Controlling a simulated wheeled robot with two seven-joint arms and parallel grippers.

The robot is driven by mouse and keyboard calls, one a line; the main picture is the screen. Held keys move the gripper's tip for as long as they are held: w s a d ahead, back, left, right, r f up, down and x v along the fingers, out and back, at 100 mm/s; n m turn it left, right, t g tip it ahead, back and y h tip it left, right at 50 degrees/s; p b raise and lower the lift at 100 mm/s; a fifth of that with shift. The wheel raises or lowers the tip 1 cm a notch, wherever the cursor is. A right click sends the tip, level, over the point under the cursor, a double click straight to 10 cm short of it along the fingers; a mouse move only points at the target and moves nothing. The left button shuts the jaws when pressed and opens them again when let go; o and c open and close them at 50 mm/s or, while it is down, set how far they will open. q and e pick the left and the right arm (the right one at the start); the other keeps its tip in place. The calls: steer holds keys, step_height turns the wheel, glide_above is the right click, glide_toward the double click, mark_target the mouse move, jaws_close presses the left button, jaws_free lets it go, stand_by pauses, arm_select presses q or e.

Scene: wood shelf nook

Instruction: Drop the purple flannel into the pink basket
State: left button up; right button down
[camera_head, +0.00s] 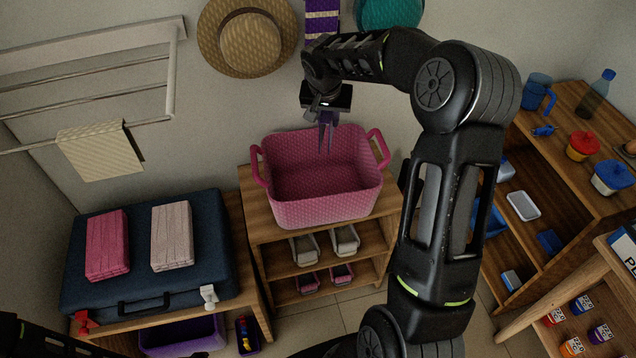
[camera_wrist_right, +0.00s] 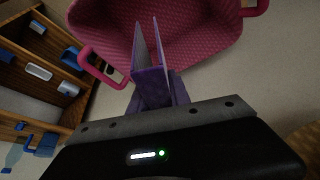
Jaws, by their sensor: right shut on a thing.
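The purple flannel (camera_wrist_right: 152,88) is a small folded cloth between the fingers of my right gripper (camera_wrist_right: 153,72) in the wrist view. In the head view the right gripper (camera_head: 326,118) points down over the back part of the pink basket, shut on the flannel (camera_head: 327,133). The pink basket (camera_head: 325,211) is open and stands on a wooden shelf unit, with a handle at each side. Its visible inside looks empty. It also shows in the wrist view (camera_wrist_right: 200,45). My left gripper is out of view.
A blue suitcase (camera_head: 148,245) with folded pink and pale towels stands left of the basket. A drying rack (camera_head: 95,60) and a straw hat (camera_head: 248,38) are on the wall. A wooden shelf (camera_head: 575,120) with containers stands right.

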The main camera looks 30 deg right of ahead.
mark_target(326, 114)
step_height(326, 114, down, 4)
steer(key=shift+r+b, duration=0.15)
steer(key=shift+b, duration=0.6)
steer(key=c, duration=1.1)
jaws_free()
steer(key=b+v, duration=0.1)
steer(key=v, duration=0.7)
